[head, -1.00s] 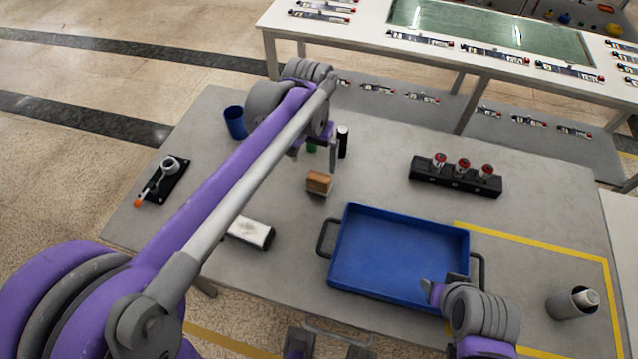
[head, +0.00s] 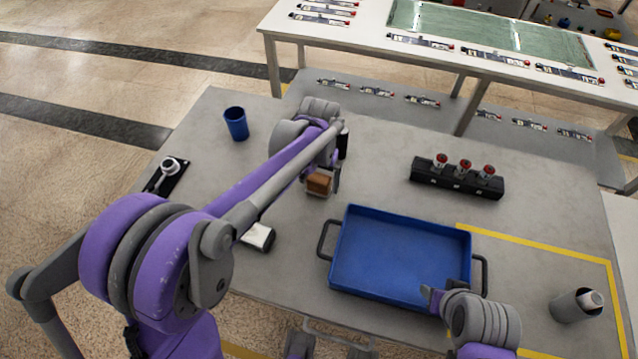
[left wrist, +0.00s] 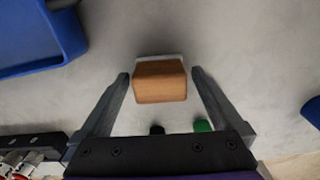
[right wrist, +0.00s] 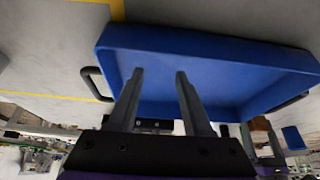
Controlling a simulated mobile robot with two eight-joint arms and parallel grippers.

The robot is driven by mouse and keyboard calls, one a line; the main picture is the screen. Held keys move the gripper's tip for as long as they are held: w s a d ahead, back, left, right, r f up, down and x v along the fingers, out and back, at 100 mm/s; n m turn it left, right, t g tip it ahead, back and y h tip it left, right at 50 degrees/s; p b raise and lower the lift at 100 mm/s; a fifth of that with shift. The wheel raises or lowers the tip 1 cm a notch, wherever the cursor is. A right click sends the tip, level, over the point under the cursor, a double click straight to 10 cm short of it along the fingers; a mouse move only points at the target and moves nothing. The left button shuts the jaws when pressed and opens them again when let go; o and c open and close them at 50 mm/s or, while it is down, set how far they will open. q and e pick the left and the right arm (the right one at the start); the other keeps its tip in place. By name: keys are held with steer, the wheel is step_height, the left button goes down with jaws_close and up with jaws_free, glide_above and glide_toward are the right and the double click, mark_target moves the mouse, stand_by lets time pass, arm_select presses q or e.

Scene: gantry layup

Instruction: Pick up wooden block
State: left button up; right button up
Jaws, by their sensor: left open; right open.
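The wooden block (head: 319,183) is a small brown box on the grey table, left of the blue tray, with a pale strip along its underside. In the left wrist view the block (left wrist: 160,82) sits between the tips of my open left gripper (left wrist: 160,84), with a gap on both sides. In the head view the left gripper (head: 322,174) is at the block, partly hidden by my arm. My right gripper (right wrist: 157,76) is open and empty at the near right edge of the tray.
A black cylinder (head: 343,144) is just behind the block.

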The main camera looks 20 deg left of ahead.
mark_target(319, 178)
arm_select(q)
steer(key=shift+f, duration=0.4)
steer(key=c, duration=1.3)
steer(key=shift+r, duration=0.15)
step_height(319, 178, up, 10)
steer(key=shift+f+p, duration=0.1)
steer(key=shift+p, duration=0.3)
steer(key=o, duration=0.7)
steer(key=c, duration=0.5)
